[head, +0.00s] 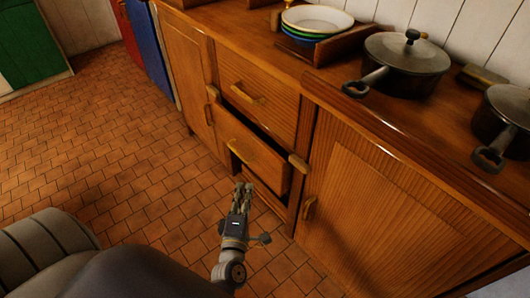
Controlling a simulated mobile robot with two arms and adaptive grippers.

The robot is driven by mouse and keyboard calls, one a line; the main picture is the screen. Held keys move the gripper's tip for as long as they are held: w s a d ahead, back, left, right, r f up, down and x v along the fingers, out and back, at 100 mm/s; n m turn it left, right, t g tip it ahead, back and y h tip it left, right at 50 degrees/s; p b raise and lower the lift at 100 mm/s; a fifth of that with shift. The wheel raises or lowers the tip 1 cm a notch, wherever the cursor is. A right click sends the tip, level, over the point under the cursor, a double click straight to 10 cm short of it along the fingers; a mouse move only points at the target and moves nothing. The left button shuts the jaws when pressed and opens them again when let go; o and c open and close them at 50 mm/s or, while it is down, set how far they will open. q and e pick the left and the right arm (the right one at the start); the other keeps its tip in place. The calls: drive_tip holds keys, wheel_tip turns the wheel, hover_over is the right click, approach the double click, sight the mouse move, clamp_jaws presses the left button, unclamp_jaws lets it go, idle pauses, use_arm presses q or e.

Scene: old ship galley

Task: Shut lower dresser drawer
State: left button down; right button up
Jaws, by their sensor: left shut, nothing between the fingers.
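The lower dresser drawer (255,162) is wooden with a bar handle and stands pulled partly out of the dresser. A dark gap shows along its top, under the closed upper drawer (262,98). My left gripper (243,187) is shut and empty. In the head view it appears just below the lower drawer's front, above the tiled floor; I cannot tell whether it touches the drawer. My right gripper is not in view.
A cupboard door (375,205) is to the right of the drawers, another cupboard door (187,70) to the left. On top are stacked plates (318,19) and two lidded pots (405,62). The tiled floor (110,150) at left is clear.

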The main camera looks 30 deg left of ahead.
use_arm(q)
approach(260, 148)
drive_tip(key=a, duration=0.3)
drive_tip(key=w, duration=0.1)
drive_tip(key=w+d, duration=0.1)
drive_tip(key=w+b, duration=0.1)
drive_tip(key=shift+w+d+r, duration=0.15)
drive_tip(key=shift+w+d, duration=0.1)
drive_tip(key=shift+w, duration=0.15)
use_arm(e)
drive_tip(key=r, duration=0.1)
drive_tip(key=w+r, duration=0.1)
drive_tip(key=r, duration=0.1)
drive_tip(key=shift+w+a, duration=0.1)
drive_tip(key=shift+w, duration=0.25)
